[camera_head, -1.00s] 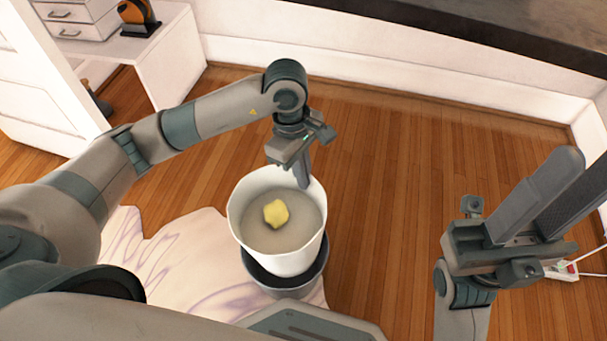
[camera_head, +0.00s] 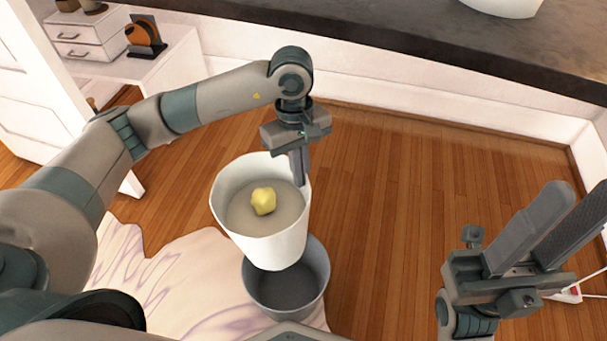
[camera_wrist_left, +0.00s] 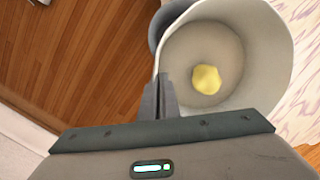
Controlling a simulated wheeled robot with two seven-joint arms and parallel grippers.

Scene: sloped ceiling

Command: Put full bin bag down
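The full bin bag (camera_head: 286,243) looks like a white open-topped tub with a yellow lump (camera_head: 263,201) inside. My left gripper (camera_head: 302,172) is shut on its rim at the upper right and holds it up, slightly tilted. In the left wrist view the white bag (camera_wrist_left: 262,95) hangs from the closed fingers (camera_wrist_left: 159,98). A grey bin (camera_head: 290,290) stands below and slightly to the right, with its hollow inside now partly visible. My right gripper (camera_head: 560,228) is open and empty at the right.
A pale patterned rug (camera_head: 170,285) lies under the grey bin. Clear wooden floor (camera_head: 390,190) spreads to the right and behind. A dark countertop (camera_head: 430,35) crosses the upper right. A white desk (camera_head: 165,65) with drawers stands at the upper left.

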